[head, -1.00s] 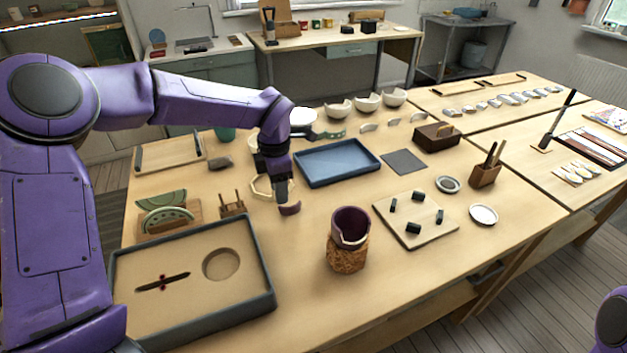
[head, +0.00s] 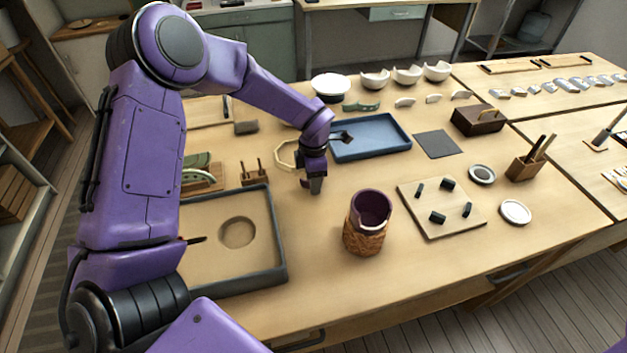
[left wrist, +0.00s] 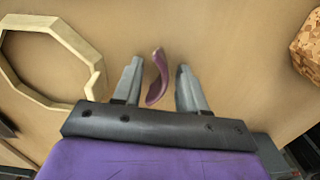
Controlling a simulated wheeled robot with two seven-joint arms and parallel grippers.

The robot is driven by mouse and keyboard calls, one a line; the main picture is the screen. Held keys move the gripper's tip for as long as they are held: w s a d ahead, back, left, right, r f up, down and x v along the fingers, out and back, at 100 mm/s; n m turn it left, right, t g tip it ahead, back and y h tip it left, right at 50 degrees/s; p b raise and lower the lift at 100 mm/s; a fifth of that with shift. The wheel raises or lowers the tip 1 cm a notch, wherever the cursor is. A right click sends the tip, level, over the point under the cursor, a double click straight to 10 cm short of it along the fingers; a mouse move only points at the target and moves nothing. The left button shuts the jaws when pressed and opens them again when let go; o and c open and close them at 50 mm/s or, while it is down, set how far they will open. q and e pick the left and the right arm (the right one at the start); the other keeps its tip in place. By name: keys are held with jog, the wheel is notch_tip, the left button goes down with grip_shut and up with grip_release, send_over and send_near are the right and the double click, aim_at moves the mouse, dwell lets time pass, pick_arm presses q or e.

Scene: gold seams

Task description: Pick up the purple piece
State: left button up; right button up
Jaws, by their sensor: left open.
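The purple piece (left wrist: 157,78) is a small curved shard lying on the wooden table in the left wrist view. It lies between the two fingers of my left gripper (left wrist: 158,88), with a visible gap on each side. The left gripper is open and points down at the table. In the head view my left gripper (head: 314,188) is low over the table, left of the purple cup, and it hides the piece. The purple cup (head: 371,208) has a broken rim and sits in a woven or cork-like holder (head: 365,238). My right gripper is out of view.
An octagonal wooden ring (left wrist: 97,85) lies just left of the gripper. The cork-like holder also shows in the left wrist view (left wrist: 309,48). A walled tray (head: 268,235) lies front left, a blue tray (head: 372,147) behind, and a board with dark blocks (head: 455,225) to the right.

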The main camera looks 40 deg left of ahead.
pick_arm(q)
jog(key=shift+s+r, duration=0.3)
jog(key=shift+s, duration=0.05)
jog(key=shift+c, duration=0.9)
grip_shut()
